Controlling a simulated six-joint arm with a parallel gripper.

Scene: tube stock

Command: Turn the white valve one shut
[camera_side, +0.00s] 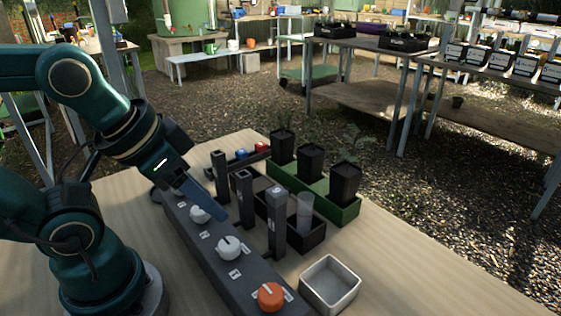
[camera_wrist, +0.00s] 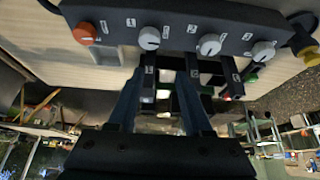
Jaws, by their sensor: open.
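A dark valve panel (camera_side: 225,262) runs along the table in front of my arm. In the side view it bears a white valve (camera_side: 200,213), another white valve (camera_side: 229,247) and an orange valve (camera_side: 270,296) at the near end. The wrist view shows the orange valve (camera_wrist: 84,33) and three whitish ones: one beside it (camera_wrist: 149,38), a middle one (camera_wrist: 209,44) and a far one (camera_wrist: 263,51). Their small labels are too blurred to read. My gripper (camera_side: 219,212) is open and empty, its blue fingers slanting down close to the farther visible white valve; contact cannot be told.
Dark upright posts (camera_side: 277,222) stand just beyond the panel. A clear tube (camera_side: 305,212) stands in a black tray. Behind is a green tray (camera_side: 348,213) with black pots. A white square dish (camera_side: 330,284) sits at the near right. Bare table lies right of it.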

